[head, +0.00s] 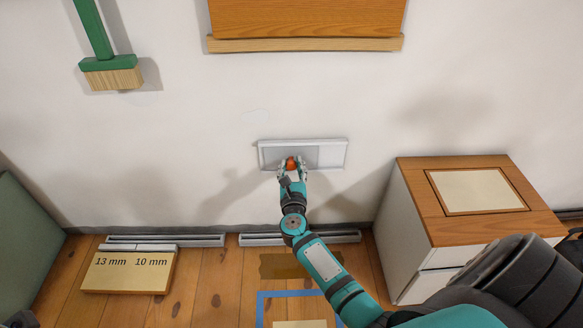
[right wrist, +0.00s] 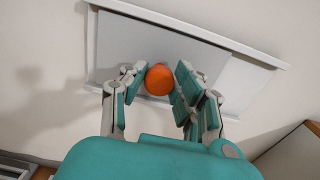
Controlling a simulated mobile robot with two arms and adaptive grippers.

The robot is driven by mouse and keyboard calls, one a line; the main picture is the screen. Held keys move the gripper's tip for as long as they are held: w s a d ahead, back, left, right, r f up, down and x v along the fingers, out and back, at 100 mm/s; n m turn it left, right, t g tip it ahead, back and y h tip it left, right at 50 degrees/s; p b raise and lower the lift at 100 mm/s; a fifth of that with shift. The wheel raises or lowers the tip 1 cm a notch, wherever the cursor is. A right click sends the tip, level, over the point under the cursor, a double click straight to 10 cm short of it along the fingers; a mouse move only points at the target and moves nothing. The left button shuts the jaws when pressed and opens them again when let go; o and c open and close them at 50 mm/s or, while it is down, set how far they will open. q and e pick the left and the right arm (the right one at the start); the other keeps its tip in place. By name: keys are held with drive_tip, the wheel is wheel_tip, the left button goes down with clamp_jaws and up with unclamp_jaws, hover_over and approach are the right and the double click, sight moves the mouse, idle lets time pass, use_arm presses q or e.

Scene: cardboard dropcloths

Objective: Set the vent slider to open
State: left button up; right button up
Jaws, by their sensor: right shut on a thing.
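The vent (head: 330,155) is a pale rectangular frame low on the white wall, with a flat sliding panel in it. It also shows in the right wrist view (right wrist: 205,62). An orange round knob (head: 291,164) stands out from the panel, left of the frame's middle in the head view. My right gripper (head: 291,168) is at the knob. In the right wrist view its fingers (right wrist: 160,84) are on both sides of the orange knob (right wrist: 160,79), shut on it. The knob's base is hidden behind the knob itself. My left gripper is not in view.
A white cabinet with a wooden top (head: 413,200) stands to the right. A green-handled brush (head: 110,78) hangs upper left. Wall around the vent is clear.

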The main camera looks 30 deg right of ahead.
drive_tip(key=shift+d, duration=0.1)
clamp_jaws()
drive_tip(key=s+d, duration=0.1)
drive_tip(key=d, duration=0.1)
drive_tip(key=s+d, duration=0.3)
drive_tip(key=d, duration=0.2)
drive_tip(key=shift+s+f, duration=0.1)
drive_tip(key=shift+s, duration=0.1)
drive_tip(key=o, duration=1)
unclamp_jaws()
drive_tip(key=shift+s+d, duration=0.1)
drive_tip(key=shift+s, duration=0.05)
drive_tip(key=shift+s+a, duration=0.2)
drive_tip(key=shift+a, duration=0.05)
drive_tip(key=v, duration=1.1)
drive_tip(key=shift+s, duration=0.2)
